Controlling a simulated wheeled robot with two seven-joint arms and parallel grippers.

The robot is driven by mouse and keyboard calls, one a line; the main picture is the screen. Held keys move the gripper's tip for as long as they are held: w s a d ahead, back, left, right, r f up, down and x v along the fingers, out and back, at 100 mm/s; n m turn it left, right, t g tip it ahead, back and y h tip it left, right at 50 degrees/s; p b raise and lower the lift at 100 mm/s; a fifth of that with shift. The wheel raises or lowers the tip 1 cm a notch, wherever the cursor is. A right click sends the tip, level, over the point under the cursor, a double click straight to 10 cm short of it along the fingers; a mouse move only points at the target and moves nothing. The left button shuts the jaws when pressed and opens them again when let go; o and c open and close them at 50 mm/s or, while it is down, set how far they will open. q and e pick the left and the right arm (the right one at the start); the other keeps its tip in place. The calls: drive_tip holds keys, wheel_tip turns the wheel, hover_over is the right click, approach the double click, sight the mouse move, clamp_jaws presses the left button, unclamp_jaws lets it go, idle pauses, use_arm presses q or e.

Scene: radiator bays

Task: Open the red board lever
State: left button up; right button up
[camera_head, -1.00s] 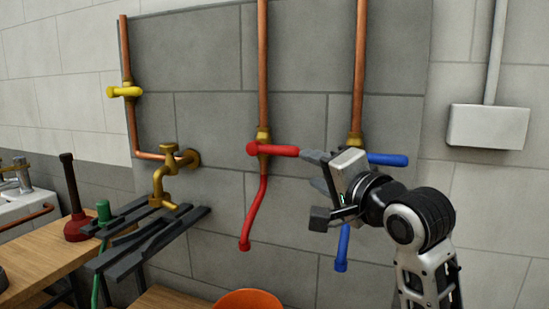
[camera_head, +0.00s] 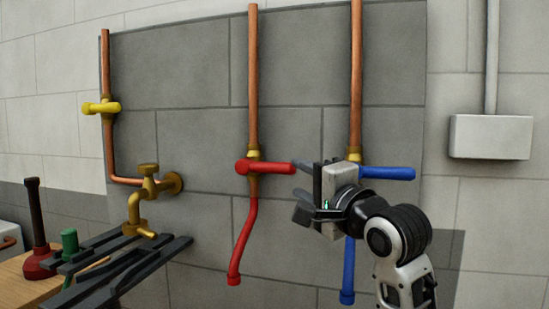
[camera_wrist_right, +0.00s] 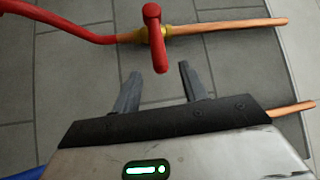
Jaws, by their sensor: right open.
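The red board lever (camera_head: 265,168) lies crosswise on the middle copper pipe, at its brass valve, with its handle pointing right. In the right wrist view the red lever (camera_wrist_right: 155,40) reaches toward my gripper, its rounded end about level with the fingertips. My right gripper (camera_head: 300,180) is at the right end of this handle in the head view, partly hiding the end. In the wrist view the right gripper (camera_wrist_right: 160,73) is open, with one finger on each side of the lever end and gaps visible.
A blue lever (camera_head: 388,173) on the right pipe sits close behind my right gripper. A yellow lever (camera_head: 102,108) and a brass tap (camera_head: 148,190) are at the left.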

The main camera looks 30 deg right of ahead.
sight(275, 165)
drive_tip(key=w, duration=0.3)
drive_tip(key=w+r, duration=0.1)
drive_tip(key=w, duration=0.6)
drive_tip(key=shift+w+d+r, duration=0.15)
drive_tip(key=shift+w+d, duration=0.1)
drive_tip(key=shift+d, duration=0.15)
drive_tip(key=shift+p, duration=0.3)
clamp_jaws()
